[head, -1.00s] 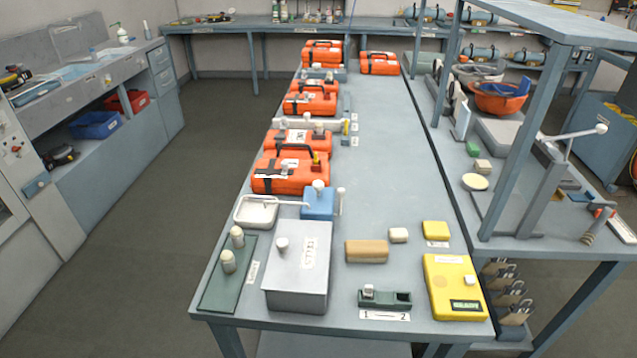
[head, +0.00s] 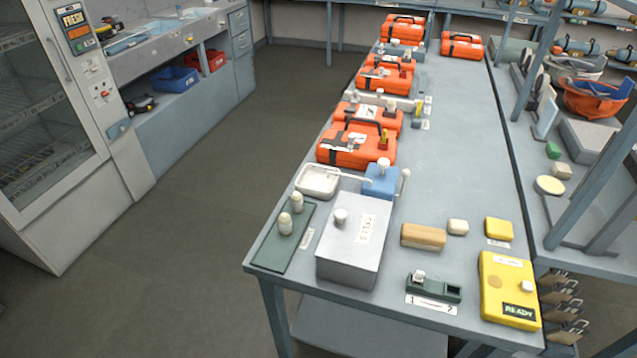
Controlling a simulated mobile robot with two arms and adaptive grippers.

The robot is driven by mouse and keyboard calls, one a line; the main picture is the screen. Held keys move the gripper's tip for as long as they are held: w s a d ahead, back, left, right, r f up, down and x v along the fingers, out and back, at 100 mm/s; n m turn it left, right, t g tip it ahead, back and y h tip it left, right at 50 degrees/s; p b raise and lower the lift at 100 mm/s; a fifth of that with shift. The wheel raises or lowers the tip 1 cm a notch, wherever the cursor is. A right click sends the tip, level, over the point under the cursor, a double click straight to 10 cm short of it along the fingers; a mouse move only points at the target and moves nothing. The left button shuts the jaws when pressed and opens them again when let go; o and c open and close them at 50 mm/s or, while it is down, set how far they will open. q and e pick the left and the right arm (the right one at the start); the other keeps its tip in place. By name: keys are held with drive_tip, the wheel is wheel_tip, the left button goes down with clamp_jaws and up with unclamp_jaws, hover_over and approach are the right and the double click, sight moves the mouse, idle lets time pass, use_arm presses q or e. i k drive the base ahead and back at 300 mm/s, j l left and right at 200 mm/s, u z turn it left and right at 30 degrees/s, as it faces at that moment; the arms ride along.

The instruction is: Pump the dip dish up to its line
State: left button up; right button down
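The dip dish (head: 301,188) is a shallow white tray at the left edge of the long table, beside a blue pump box (head: 377,187). The box has a white knob (head: 383,162) on top and a thin white spout reaching left over the dish. The dish's liquid level and line are too small to tell. Neither of my grippers is in view.
A grey lidded box (head: 352,250), a green mat (head: 272,255) with two pale knobbed pieces, a tan block (head: 423,236) and a yellow device reading READY (head: 508,285) stand near. Orange cases (head: 356,147) line the table's left side. Floor to the left is clear.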

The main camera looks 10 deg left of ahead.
sight(384, 163)
drive_tip(key=j+z, duration=0.15)
drive_tip(key=z, duration=0.15)
drive_tip(key=i+j+z, duration=0.1)
drive_tip(key=z, duration=0.25)
drive_tip(key=i+j+z, duration=0.1)
drive_tip(key=j+z, duration=0.15)
drive_tip(key=j, duration=0.9)
drive_tip(key=j+z, duration=0.3)
drive_tip(key=j, duration=0.85)
drive_tip(key=k+j, duration=0.1)
drive_tip(key=j, duration=1.4)
